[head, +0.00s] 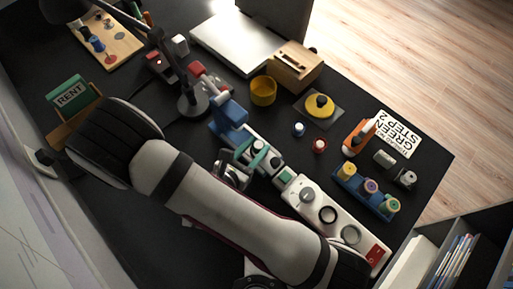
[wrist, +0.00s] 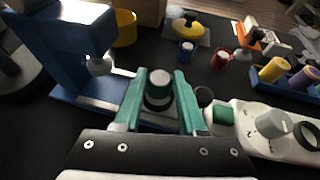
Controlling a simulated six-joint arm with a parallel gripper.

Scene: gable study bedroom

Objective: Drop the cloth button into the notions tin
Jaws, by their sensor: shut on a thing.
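My gripper (head: 258,150) has teal fingers and is shut on a small round piece with a pale top and green side. This looks like the cloth button (wrist: 160,84). It sits between the fingertips, over or just above the strip between the blue press (wrist: 66,40) and the white device (wrist: 268,128). A dark ring shows below it; I cannot tell whether it touches what is under it. An open yellow round pot, perhaps the notions tin (head: 263,92), stands beyond the press. It also shows in the wrist view (wrist: 124,28).
A wooden box (head: 295,66) stands behind the yellow pot. A yellow-topped item (head: 320,105), small blue (head: 299,129) and red (head: 319,146) pieces, and a blue spool rack (head: 364,191) lie to the right. A lamp (head: 193,98) stands left of the press.

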